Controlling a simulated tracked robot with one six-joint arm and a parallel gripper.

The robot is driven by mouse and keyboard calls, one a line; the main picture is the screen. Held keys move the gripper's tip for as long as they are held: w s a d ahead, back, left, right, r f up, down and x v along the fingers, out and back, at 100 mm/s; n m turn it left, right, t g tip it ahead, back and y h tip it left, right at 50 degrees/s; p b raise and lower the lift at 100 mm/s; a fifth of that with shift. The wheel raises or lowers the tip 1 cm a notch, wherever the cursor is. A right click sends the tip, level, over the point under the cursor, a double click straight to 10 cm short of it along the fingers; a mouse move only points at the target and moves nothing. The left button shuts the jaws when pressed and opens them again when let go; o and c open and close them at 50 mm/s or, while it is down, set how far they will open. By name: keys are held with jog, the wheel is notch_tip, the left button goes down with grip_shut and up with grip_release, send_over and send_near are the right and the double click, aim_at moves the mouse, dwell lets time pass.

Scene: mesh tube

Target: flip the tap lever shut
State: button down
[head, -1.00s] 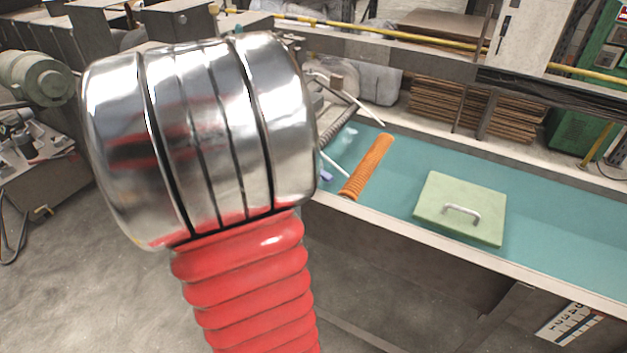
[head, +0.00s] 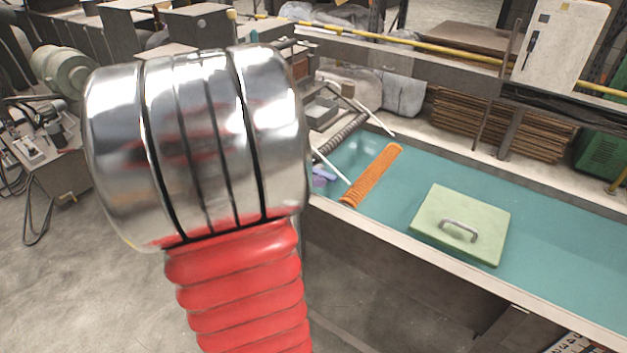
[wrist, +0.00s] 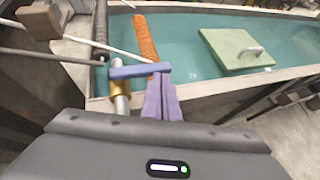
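In the wrist view a blue tap lever (wrist: 140,71) lies crosswise over a brass tap body (wrist: 121,88) on a grey pipe (wrist: 121,105). My gripper's two purple fingers (wrist: 161,80) stand side by side with no clear gap, so it looks shut, with nothing seen between them. Their tips are at the lever's right end; whether they touch it I cannot tell. In the head view my large silver and red arm hides most of this area. Only a small purple-blue patch (head: 322,176) shows at its right edge, and I cannot tell whether it is lever or fingers.
An orange ribbed tube (head: 372,176) lies in a teal trough (head: 540,225). A pale green lid (head: 463,222) with a grey handle is to its right. Thin white rods (wrist: 120,42) cross near the tap. The trough's pale front rim (head: 430,262) runs close to the tap.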

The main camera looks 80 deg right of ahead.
jog(key=shift+s, duration=0.35)
jog(key=w+a+r, duration=0.2)
jog(key=a, duration=0.4)
jog(key=w+a+r, duration=0.2)
jog(key=a+r, duration=0.1)
jog(key=a, duration=0.3)
jog(key=shift+w, duration=0.35)
dwell(0.4)
